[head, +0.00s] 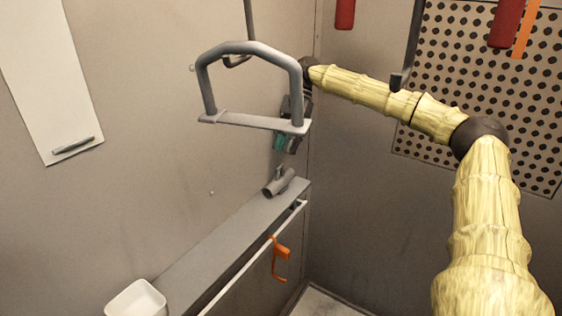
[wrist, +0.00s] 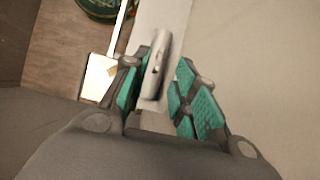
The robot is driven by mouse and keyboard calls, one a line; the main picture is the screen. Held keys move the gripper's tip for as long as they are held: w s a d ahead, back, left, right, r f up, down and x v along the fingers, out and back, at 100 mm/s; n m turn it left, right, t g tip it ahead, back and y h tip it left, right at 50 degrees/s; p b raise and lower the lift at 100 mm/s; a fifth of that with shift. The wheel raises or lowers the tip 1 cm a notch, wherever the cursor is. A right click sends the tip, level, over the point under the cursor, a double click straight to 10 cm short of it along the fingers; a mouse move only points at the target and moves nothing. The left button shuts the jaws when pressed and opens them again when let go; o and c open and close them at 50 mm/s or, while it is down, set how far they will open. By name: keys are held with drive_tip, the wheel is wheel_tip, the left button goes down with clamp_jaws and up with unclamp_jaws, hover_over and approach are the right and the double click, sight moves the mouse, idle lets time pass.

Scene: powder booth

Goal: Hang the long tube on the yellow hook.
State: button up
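My gripper (head: 286,143) hangs fingers-down above the far end of the shelf, partly hidden behind a grey tubular frame in the head view. In the wrist view my gripper (wrist: 163,66) is open, with teal pads apart. A grey tubular piece with a side stub (head: 279,183) lies on the shelf below. A grey piece (wrist: 157,66) shows between the fingers in the wrist view, apparently the same one; I see no grip on it. I cannot tell whether it is the long tube. No clearly yellow hook shows. Dark hooks hang at the top (head: 236,60) and right (head: 398,82).
The grey arched frame (head: 252,122) hangs from the top hook, close to my gripper. The grey shelf (head: 215,243) has a white rail with an orange hook-like piece (head: 280,258).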

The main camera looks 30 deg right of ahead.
drive_tip(key=shift+v, duration=2.25)
drive_tip(key=shift+a, duration=0.1)
